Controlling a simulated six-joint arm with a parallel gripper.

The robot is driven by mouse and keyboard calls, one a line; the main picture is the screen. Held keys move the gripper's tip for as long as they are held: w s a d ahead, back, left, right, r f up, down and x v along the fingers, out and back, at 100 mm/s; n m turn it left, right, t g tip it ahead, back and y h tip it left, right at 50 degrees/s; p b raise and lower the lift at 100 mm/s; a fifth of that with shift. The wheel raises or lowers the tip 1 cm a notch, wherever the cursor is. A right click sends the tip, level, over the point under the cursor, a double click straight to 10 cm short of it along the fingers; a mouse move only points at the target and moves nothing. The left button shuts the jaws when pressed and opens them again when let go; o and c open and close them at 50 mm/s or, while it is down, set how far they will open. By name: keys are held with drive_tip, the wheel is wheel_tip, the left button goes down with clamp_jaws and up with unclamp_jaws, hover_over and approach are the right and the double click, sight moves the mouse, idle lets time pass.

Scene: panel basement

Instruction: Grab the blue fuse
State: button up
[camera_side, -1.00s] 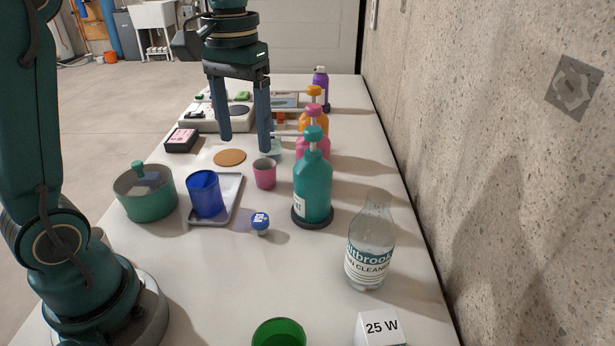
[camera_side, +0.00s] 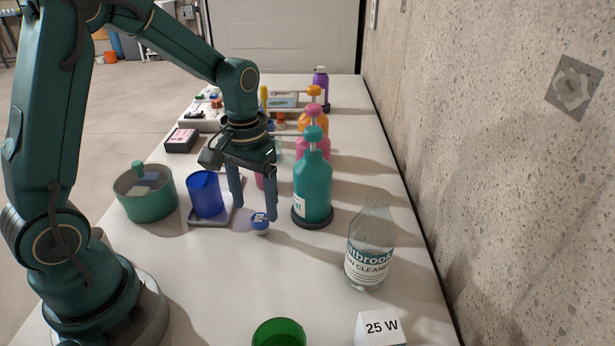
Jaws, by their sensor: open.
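The blue fuse (camera_side: 260,224), a small piece with a blue labelled top and a pale lower part, stands upright on the white table. It is left of the teal pump bottle. My gripper (camera_side: 255,212) points down at it, open. In the picture the fuse shows between the two fingertips, closer to the right one, which overlaps its edge. I cannot tell whether a finger touches it or how far the tips are above the table.
A blue cup (camera_side: 205,194) on a grey tray (camera_side: 222,217) stands close left. A pink cup (camera_side: 259,181) is partly hidden behind my gripper. The teal pump bottle (camera_side: 313,188) is close right. A clear cleaner bottle (camera_side: 369,250) stands front right. The table front of the fuse is clear.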

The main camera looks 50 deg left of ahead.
sight(260, 218)
drive_tip(key=f, duration=0.5)
drive_tip(key=shift+w, duration=0.25)
drive_tip(key=shift+r, duration=0.1)
clamp_jaws()
